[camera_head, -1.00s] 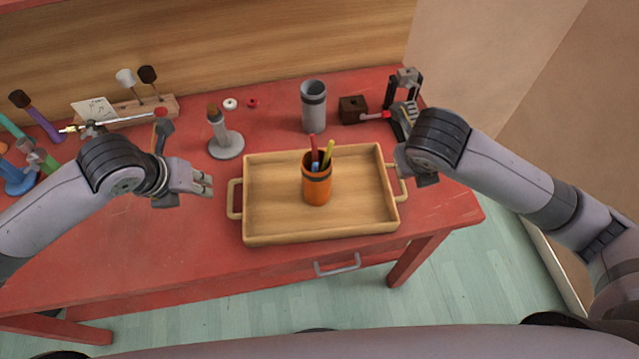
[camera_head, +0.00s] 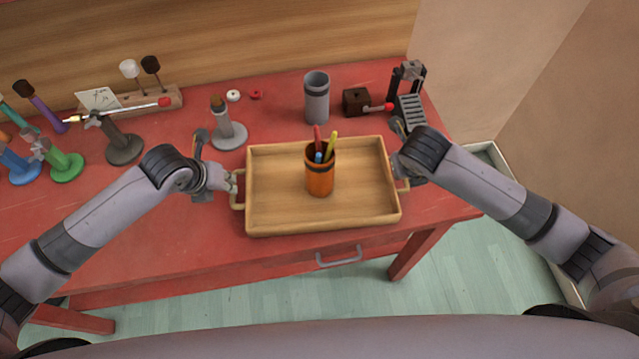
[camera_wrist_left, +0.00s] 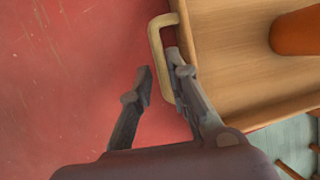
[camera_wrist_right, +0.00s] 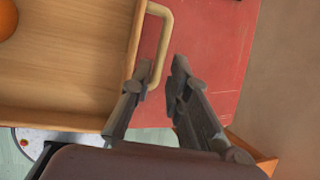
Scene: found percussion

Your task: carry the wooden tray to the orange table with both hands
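The wooden tray (camera_head: 270,222) lies flat on the red table, with an orange cup (camera_head: 320,180) of pens standing in it. My left gripper (camera_head: 231,183) is at the tray's left handle (camera_head: 238,205). In the left wrist view its open fingers (camera_wrist_left: 158,64) lie on either side of that handle (camera_wrist_left: 154,45), with gaps showing. My right gripper (camera_head: 402,172) is at the tray's right handle. In the right wrist view its fingers (camera_wrist_right: 159,66) are open, one on either side of the handle (camera_wrist_right: 164,40). I cannot make out an orange table for certain.
The red table (camera_head: 160,240) holds a grey cup (camera_head: 316,100), a grey stand (camera_head: 229,136), a dark box (camera_head: 355,102) and a black device (camera_head: 410,105) behind the tray. Several coloured stands are at the left. Pale green floor (camera_head: 300,285) is open in front.

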